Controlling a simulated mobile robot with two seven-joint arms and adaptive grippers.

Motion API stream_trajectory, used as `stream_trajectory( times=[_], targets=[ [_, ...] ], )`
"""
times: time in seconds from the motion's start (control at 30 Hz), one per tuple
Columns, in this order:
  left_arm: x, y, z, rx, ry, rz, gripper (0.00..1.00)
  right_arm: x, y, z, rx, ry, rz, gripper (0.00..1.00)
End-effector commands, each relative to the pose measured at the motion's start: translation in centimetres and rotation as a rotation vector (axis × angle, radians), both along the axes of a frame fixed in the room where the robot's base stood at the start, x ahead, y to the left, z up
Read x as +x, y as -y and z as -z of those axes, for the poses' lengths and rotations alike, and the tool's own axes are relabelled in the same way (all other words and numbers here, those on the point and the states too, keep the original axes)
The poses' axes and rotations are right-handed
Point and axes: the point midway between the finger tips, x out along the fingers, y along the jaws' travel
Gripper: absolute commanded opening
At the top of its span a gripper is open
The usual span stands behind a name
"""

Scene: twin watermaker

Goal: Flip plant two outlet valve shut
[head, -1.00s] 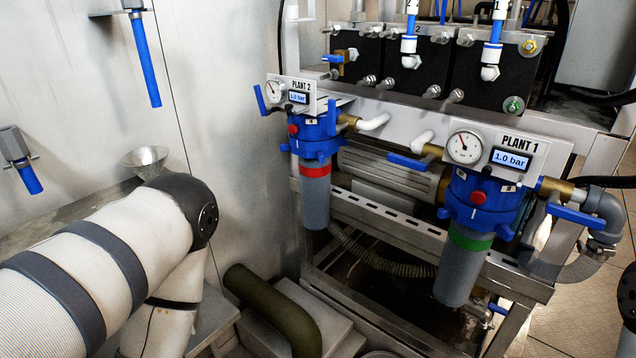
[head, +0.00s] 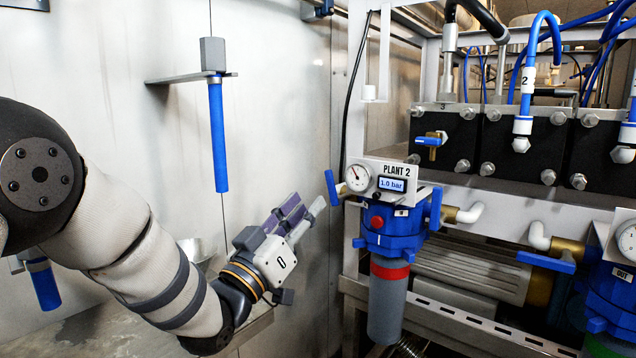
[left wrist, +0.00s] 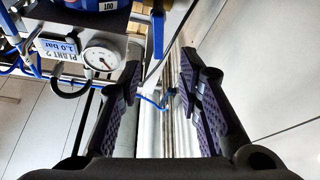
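The plant two filter (head: 393,235) has a blue head, a red band, a grey bowl and a "PLANT 2" gauge plate reading 1.0 bar. Its left blue valve lever (head: 331,188) stands nearly upright, slightly tilted. In the left wrist view this lever (left wrist: 158,32) is beside the "OUT" label, beyond the fingertips. A second blue lever (head: 436,208) stands upright on the filter's right. My left gripper (head: 306,208) is just left of and slightly below the left lever, apart from it. Its purple-padded fingers (left wrist: 160,72) are open and empty. My right gripper is out of view.
The plant one unit (head: 610,290) stands at the right edge, with its blue lever (head: 546,262) roughly level. The metal wall is close behind my gripper. A black cable (head: 352,100) runs down behind the gauge plate.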

Motion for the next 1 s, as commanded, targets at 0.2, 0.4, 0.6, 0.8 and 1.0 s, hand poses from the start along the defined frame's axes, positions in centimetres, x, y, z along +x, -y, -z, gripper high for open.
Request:
stream_trajectory(
  times=[0.2, 0.4, 0.6, 0.8, 1.0],
  targets=[
    [4.6, 2.7, -1.9, 0.001, 0.0, 0.0, 0.32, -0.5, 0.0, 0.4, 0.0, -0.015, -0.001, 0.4],
    [7.3, 4.1, -3.0, 0.001, -0.004, -0.002, 0.32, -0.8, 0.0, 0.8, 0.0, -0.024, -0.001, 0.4],
    [7.9, 4.4, -3.4, 0.001, -0.005, -0.003, 0.32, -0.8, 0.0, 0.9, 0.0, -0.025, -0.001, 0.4],
    [7.9, 4.4, -3.4, 0.001, -0.005, -0.003, 0.2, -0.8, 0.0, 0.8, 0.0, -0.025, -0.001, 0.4],
    [7.8, 4.4, -3.4, 0.002, -0.005, -0.004, 0.0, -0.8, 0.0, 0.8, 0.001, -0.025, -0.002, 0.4]
  ],
)
